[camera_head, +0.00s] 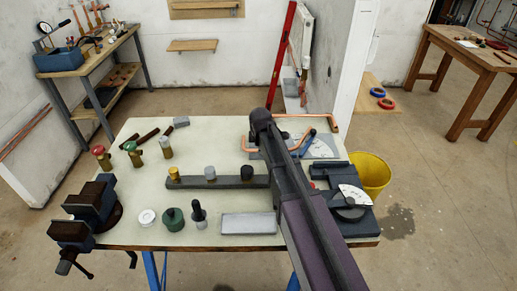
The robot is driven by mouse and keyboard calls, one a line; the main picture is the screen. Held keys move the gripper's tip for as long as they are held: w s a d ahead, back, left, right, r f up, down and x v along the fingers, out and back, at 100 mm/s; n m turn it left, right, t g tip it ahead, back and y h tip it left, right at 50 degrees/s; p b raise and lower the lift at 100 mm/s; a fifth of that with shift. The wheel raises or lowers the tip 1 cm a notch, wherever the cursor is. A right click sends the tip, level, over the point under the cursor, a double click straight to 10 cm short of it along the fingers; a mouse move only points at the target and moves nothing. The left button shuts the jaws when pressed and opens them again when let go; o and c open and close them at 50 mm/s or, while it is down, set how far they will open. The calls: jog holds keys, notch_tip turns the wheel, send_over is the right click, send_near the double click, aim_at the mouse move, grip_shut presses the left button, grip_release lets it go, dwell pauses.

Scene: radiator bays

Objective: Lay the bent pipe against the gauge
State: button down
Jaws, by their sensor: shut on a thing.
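A copper bent pipe (278,151) runs under my arm near the back right of the bench, with upturned bends at both ends. A second copper length (318,116) lies behind it and bends down at its right end; whether they join is hidden. A pale plate with grey markings (326,149), seemingly the gauge, lies right of my arm. A blue piece by the pipe's right bend may belong to it. My gripper (257,147) is mostly hidden behind my arm, shut on the bent pipe. Whether the pipe touches the plate, I cannot tell.
A dark bender with a white dial (353,195) stands right of my arm, beside a yellow bucket (372,174). A rail with knobs (222,182), a grey tray (248,223) and a vise (91,207) occupy the bench's left and front. Small valves stand back left.

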jog(key=shift+f+b, duration=0.35)
jog(key=shift+f, duration=0.1)
dwell(0.3)
jog(key=c, duration=0.6)
grip_release()
jog(key=shift+o, duration=0.2)
jog(key=shift+r, duration=0.1)
notch_tip(320, 180, up, 10)
jog(key=p, duration=0.9)
jog(key=shift+f+p, duration=0.2)
jog(key=shift+p, duration=0.2)
